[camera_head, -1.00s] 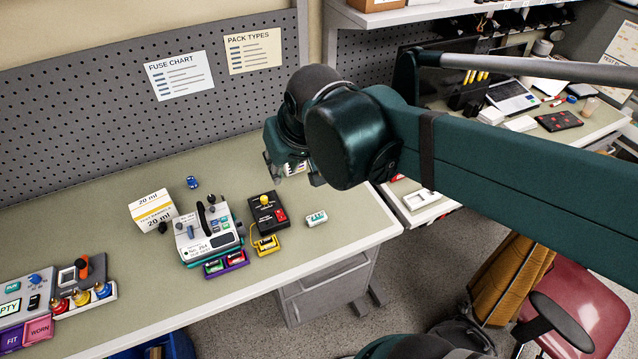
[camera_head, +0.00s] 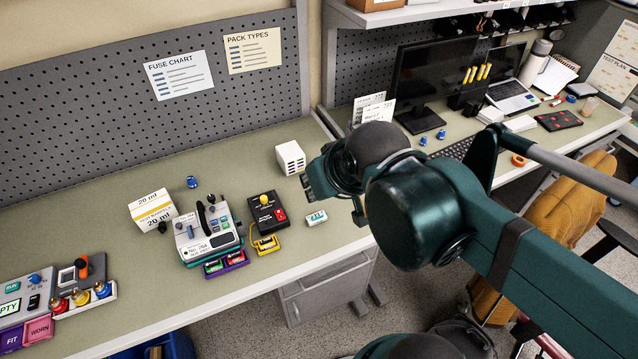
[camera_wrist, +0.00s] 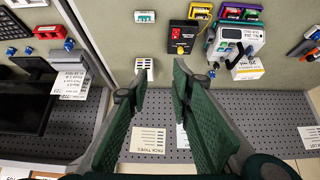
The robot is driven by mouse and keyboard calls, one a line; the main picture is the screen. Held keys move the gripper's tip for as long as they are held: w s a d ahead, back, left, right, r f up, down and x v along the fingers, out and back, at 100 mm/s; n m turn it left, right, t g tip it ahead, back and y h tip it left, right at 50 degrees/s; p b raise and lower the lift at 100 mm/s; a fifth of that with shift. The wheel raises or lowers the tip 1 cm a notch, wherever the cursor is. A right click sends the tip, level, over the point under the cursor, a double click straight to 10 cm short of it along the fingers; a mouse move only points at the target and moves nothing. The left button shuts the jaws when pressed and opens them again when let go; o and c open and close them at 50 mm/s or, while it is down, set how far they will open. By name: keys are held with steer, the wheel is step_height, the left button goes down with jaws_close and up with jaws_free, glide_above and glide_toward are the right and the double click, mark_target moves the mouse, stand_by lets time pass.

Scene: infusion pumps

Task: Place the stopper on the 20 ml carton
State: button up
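The 20 ml carton (camera_head: 152,210), white with a yellow band, stands at the left of the pump; it also shows in the wrist view (camera_wrist: 248,70). A small blue piece (camera_head: 192,182), probably the stopper, lies on the bench behind the pump, right of the carton; it also shows in the wrist view (camera_wrist: 211,73). I cannot tell its exact shape. My gripper (camera_head: 330,198) is above the right end of the near bench, well right of both. In the wrist view its fingers (camera_wrist: 160,68) are apart with nothing between them.
A pump (camera_head: 207,232), a black box with a yellow knob (camera_head: 267,210) and a small white-green block (camera_head: 316,218) stand between carton and gripper. A white slotted box (camera_head: 290,157) is just behind my gripper. More blue pieces (camera_head: 432,138) lie on the right bench. A pegboard (camera_head: 90,120) backs the bench.

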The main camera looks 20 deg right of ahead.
steer(key=shift+c, duration=0.3)
steer(key=w+a+f+n+g+y, duration=0.2)
steer(key=w+a+n+g, duration=0.2)
steer(key=w+a+n, duration=1.6)
steer(key=w+a+f+n+g, duration=0.1)
steer(key=w+a+f+n, duration=0.4)
steer(key=a+f+n, duration=0.2)
steer(key=w+a+f+n+g, duration=0.2)
steer(key=w+a+f+n, duration=0.3)
steer(key=a+f+n, duration=0.3)
steer(key=a+f, duration=0.3)
steer(key=a, duration=0.4)
steer(key=shift+w+h+b, duration=0.15)
steer(key=shift+h+b, duration=0.25)
steer(key=shift+a+f, duration=0.1)
steer(key=shift+f, duration=0.05)
glide_above(162, 228)
steer(key=shift+s+d+f, duration=0.15)
steer(key=shift+f, duration=1.55)
steer(key=shift+s+d+f, duration=0.15)
steer(key=shift+f, duration=1.5)
